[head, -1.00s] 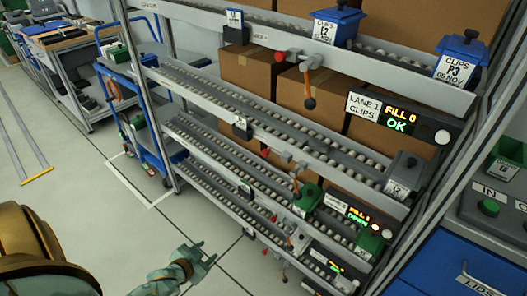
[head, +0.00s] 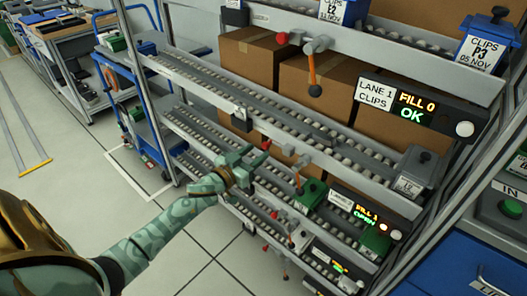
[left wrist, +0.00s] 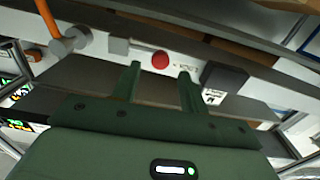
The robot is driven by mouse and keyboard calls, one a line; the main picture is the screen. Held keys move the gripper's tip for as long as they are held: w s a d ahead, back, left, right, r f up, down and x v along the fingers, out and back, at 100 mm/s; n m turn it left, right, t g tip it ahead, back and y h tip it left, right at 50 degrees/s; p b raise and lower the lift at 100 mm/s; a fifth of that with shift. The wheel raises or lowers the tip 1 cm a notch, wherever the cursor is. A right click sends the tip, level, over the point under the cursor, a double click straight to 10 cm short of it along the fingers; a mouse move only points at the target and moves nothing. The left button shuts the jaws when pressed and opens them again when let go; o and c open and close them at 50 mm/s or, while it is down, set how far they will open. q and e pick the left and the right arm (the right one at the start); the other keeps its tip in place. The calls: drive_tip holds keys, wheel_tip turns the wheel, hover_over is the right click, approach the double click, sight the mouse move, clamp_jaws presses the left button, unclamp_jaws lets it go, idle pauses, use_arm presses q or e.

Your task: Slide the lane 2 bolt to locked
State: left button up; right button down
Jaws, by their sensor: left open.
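The lane 2 bolt has a red knob (left wrist: 160,61) on the light rail in the left wrist view, beside a grey block (left wrist: 118,46). In the head view its grey fitting (head: 288,150) shows just right of my left gripper (head: 257,166), which partly covers that stretch of rail. My left gripper is open and empty. In the left wrist view its two fingers (left wrist: 160,76) point at the rail, with the knob beyond and between their tips. I see no contact. I cannot tell the bolt's locked state. My right gripper is not in view.
An orange lever (head: 300,178) hangs right of the bolt; it also shows in the left wrist view (left wrist: 46,16). A dark labelled box (left wrist: 224,78) sits on its other side. Lane 1's lever (head: 313,72) hangs above. Open floor (head: 110,215) lies left.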

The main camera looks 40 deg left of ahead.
sight(264, 147)
use_arm(q)
drive_tip(key=shift+w+d+b, duration=0.1)
drive_tip(key=shift+w+b, duration=0.3)
drive_tip(key=shift+w, duration=1.55)
clamp_jaws()
drive_tip(key=d+p, duration=0.1)
drive_tip(key=d, duration=0.3)
drive_tip(key=shift+s+d+r+p, duration=0.15)
drive_tip(key=shift+s+d+p, duration=0.1)
drive_tip(key=shift+p, duration=0.15)
drive_tip(key=shift+d, duration=0.25)
drive_tip(key=shift+f, duration=0.2)
